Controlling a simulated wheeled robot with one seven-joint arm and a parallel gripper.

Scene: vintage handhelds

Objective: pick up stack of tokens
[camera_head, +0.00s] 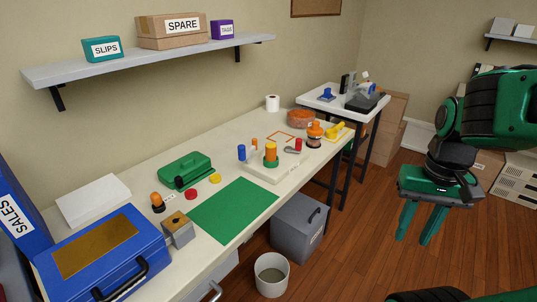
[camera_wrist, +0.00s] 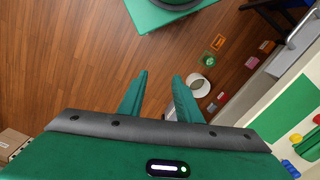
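On the white board (camera_head: 285,171) on the long table, an orange and yellow cylinder stands on a green round base (camera_head: 271,162); it looks most like the stack of tokens, but I cannot tell for sure. A blue cylinder (camera_head: 241,152), a small orange one (camera_head: 254,144) and a red one (camera_head: 298,145) stand near it. A red disc (camera_head: 191,194) and a yellow disc (camera_head: 215,178) lie singly to the left. My gripper (camera_head: 416,240) is open and empty, pointing down over the floor, right of the table. Its spread fingers also show in the wrist view (camera_wrist: 158,82).
A green mat (camera_head: 234,210) lies bare on the table. A waste bin (camera_head: 272,273) and a grey box (camera_head: 298,228) are on the floor.

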